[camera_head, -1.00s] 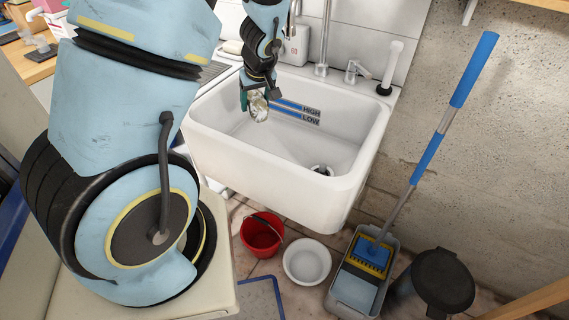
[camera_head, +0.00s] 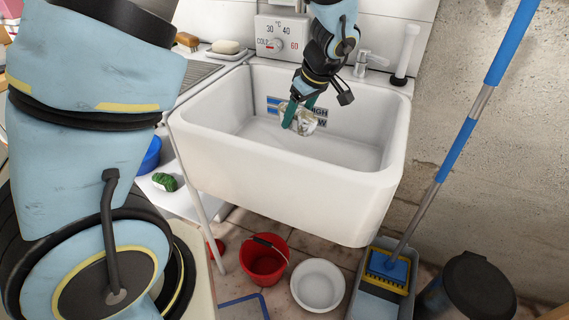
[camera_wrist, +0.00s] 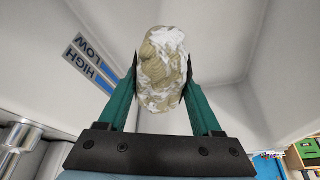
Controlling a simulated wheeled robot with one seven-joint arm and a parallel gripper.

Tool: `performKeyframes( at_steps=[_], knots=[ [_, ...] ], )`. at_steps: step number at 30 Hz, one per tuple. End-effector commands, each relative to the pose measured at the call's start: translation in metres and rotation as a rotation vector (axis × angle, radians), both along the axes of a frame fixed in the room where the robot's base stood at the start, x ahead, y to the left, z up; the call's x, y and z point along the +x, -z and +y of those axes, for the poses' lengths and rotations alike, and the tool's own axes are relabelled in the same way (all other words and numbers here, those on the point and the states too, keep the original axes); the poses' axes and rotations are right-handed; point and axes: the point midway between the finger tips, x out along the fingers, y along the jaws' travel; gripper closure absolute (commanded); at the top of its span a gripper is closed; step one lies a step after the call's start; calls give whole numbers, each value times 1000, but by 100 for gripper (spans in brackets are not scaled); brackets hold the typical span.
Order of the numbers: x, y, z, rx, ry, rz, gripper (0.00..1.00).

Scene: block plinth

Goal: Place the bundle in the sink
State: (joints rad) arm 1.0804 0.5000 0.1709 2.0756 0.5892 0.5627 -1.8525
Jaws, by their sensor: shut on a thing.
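The bundle (camera_wrist: 162,68) is a rounded, crumpled wad in white and khaki. My gripper (camera_wrist: 160,85) is shut on it, with one green finger on each side. In the head view, my gripper (camera_head: 302,113) points down into the white sink (camera_head: 260,165), and the bundle (camera_head: 309,122) shows at its tips in front of the blue level marks on the back wall. The bundle is held within the basin's outline; its height above the sink floor is hard to tell. The sink's drain is hidden behind the front wall.
A tap (camera_head: 366,62) and a temperature dial (camera_head: 278,44) are at the back. Soap (camera_head: 226,47) and a brush (camera_head: 187,41) lie on the left ledge. Below are a red bucket (camera_head: 264,260), a white bowl (camera_head: 318,286) and a mop (camera_head: 440,170) in a grey bucket.

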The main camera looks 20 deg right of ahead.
Motion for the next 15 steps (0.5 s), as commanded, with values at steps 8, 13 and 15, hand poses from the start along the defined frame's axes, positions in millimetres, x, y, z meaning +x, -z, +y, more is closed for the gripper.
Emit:
performKeyframes(
  at_steps=[8,13,15],
  knots=[
    [-6,38,-5,6,-10,1,100],
    [-6,57,-5,1,-9,1,100],
    [-6,64,-5,2,-10,1,100]
  ],
)
